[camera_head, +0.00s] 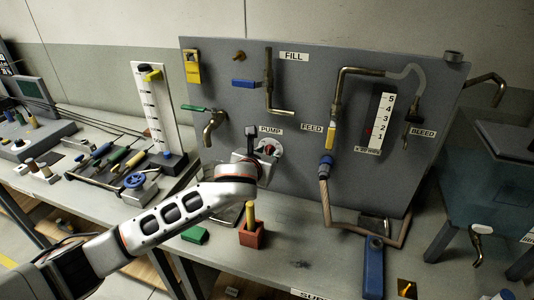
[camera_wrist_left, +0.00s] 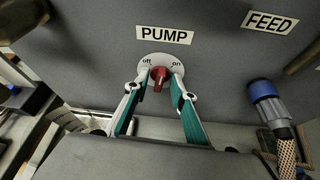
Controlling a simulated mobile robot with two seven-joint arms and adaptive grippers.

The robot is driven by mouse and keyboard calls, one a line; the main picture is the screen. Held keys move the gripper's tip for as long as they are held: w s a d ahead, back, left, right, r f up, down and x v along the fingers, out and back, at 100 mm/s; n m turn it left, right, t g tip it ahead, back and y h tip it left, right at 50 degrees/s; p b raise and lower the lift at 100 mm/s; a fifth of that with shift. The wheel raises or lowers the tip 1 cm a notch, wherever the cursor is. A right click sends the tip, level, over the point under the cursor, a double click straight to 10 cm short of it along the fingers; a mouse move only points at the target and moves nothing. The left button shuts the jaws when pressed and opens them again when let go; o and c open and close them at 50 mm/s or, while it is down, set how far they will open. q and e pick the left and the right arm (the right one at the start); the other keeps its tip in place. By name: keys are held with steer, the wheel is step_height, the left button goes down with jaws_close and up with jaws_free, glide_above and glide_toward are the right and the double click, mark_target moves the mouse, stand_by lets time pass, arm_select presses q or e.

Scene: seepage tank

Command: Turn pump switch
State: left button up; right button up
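The pump switch is a small red knob (camera_wrist_left: 160,77) on a round white dial marked "off" at left and "on" at right. It sits under the PUMP label (camera_wrist_left: 165,35) on the grey panel. In the head view the red knob (camera_head: 269,149) shows beside my left gripper (camera_head: 260,151), whose arm comes in from the left. In the left wrist view the teal-padded fingers of my left gripper (camera_wrist_left: 161,80) stand on either side of the knob, apart from each other. Firm contact with the knob cannot be made out. My right gripper is not in view.
A tap with a green handle (camera_head: 195,108) juts out left of the dial. A blue-collared hose (camera_head: 325,165) hangs to the right. An orange block with a yellow peg (camera_head: 251,234) and a green block (camera_head: 195,235) lie on the bench below my arm.

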arm_select(q)
steer(key=shift+c, duration=0.4)
jaws_close()
steer(key=shift+a, duration=0.1)
steer(key=shift+w+a+f+n+g+h, duration=0.15)
steer(key=shift+n+h, duration=0.6)
steer(key=shift+n, duration=0.45)
steer(key=shift+s+a+n+g+h, duration=0.1)
steer(key=shift+n+g+h, duration=0.1)
steer(key=shift+n+h, duration=0.8)
steer(key=shift+w+a+f+n+g+h, duration=0.15)
steer(key=shift+n+h, duration=0.4)
steer(key=shift+n, duration=0.85)
steer(key=shift+s+r, duration=0.1)
steer(key=shift+o, duration=0.4)
jaws_free()
